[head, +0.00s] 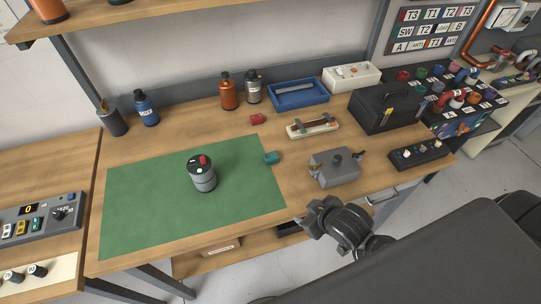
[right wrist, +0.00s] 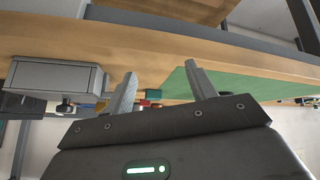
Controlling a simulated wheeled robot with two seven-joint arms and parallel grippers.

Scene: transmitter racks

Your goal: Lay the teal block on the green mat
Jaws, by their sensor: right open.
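The teal block (head: 271,158) is a small piece at the right edge of the green mat (head: 130,215). I cannot tell whether it overlaps that edge or only touches it. The mat lies flat on the workbench and also shows in the right wrist view (right wrist: 240,82). My right gripper (head: 314,217) is off the bench's front edge, right of and nearer than the block. In the right wrist view its fingers (right wrist: 160,70) stand apart with nothing between the tips. My left gripper is not in view.
A grey-black canister (head: 202,174) stands on the mat. A grey box (head: 335,168) with side fittings sits between my right gripper and the back objects. A red block (head: 257,119), a fuse-like holder (head: 313,125) and a blue tray (head: 298,94) lie behind. The mat's left part is clear.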

